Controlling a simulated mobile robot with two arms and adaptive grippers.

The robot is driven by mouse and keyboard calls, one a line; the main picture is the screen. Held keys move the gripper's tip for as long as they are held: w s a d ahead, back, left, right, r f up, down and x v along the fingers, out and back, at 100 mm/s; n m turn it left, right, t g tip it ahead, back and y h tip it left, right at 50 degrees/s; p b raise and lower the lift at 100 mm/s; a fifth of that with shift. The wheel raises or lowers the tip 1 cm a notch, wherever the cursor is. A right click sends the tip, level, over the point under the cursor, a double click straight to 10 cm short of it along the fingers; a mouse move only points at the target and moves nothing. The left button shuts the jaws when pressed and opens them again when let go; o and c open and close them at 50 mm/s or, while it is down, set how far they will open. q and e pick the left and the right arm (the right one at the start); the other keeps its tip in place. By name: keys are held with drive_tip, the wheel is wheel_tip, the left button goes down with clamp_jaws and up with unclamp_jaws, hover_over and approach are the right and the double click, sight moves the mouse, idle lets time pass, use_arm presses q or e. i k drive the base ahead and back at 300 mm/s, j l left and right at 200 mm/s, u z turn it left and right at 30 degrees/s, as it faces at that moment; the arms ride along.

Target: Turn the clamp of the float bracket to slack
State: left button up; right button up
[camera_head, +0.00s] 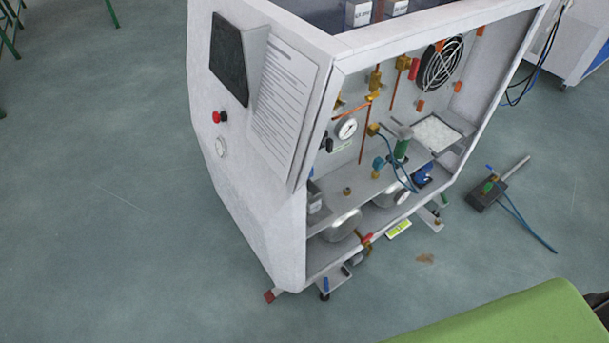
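The open-sided white gas generator cabinet (252,190) stands on the floor, with pipes, valves and gauges inside. I cannot make out for certain which part is the float bracket or its clamp. A green upright cylinder (402,149) with a grey piece at its top stands on the inner shelf (350,205). A blue hose (398,170) runs beside it. Neither of my grippers shows in this view.
A dark block with a pale rod (490,193) and a blue hose lies on the floor to the right. A green padded surface (520,318) fills the lower right. A white cabinet (572,45) stands at the upper right.

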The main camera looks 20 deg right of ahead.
sight(329, 142)
drive_tip(key=l+z, duration=0.5)
drive_tip(key=l, duration=0.25)
drive_tip(key=l+z, duration=0.5)
drive_tip(key=l, duration=0.3)
